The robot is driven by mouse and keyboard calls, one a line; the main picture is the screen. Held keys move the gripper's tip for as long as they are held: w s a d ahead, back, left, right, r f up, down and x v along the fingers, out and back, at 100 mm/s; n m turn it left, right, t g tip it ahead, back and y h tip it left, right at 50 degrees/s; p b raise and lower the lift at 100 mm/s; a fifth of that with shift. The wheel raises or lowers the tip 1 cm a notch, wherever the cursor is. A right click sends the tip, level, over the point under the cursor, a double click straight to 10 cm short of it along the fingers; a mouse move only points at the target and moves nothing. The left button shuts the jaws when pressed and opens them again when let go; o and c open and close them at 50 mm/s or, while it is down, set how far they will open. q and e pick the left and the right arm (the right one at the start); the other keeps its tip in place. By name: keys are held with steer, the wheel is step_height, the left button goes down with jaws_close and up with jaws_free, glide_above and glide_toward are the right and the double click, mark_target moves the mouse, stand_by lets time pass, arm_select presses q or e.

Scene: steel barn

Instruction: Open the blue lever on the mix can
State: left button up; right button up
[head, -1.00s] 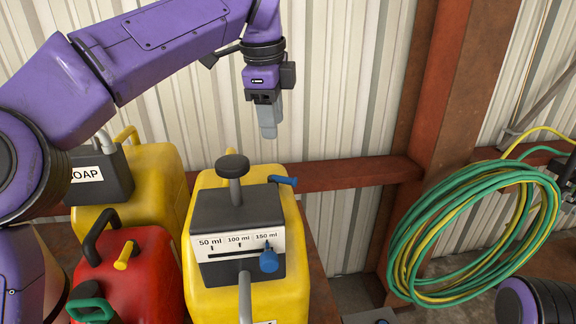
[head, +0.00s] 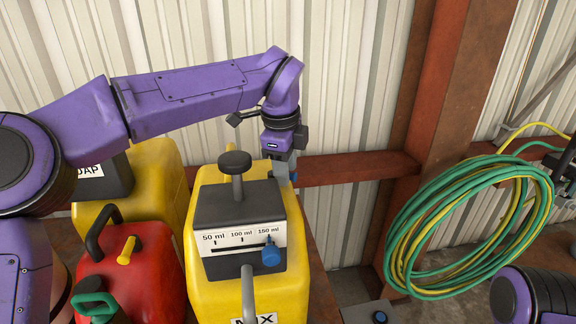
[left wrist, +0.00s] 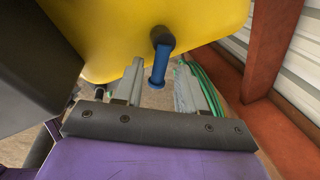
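The yellow mix can (head: 205,290) stands in the middle of the head view, with a grey dosing box (head: 222,205) on top. The blue lever (left wrist: 161,63) sticks out from the can in the left wrist view. It lies between the two fingers of my left gripper (head: 285,170), which are apart with gaps on both sides. In the head view the gripper points down behind the box's right rear corner and mostly hides the lever. A separate blue knob (head: 271,257) sits at the box's scale. My right gripper is out of view.
A red can (head: 150,285) and a yellow soap can (head: 155,170) stand left of the mix can. A rusty beam (head: 360,168) runs behind it along the corrugated wall. A green and yellow hose coil (head: 410,255) hangs at right.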

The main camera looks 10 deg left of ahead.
arm_select(q)
jaws_close()
steer(key=shift+d, duration=0.15)
steer(key=shift+w+b, duration=0.1)
steer(key=shift+b, duration=0.25)
steer(key=shift+w+f+n+b, duration=0.1)
steer(key=shift+w+n+b, duration=0.15)
steer(key=shift+n+b, duration=0.7)
steer(key=n, duration=0.1)
steer(key=n+b, duration=0.1)
steer(key=shift+w+n+y, duration=0.35)
steer(key=shift+y, duration=0.05)
steer(key=shift+w+a+r+n+b, duration=0.1)
steer(key=shift+a+r+n+b, duration=0.1)
steer(key=shift+n+b, duration=0.3)
steer(key=shift+r, duration=0.1)
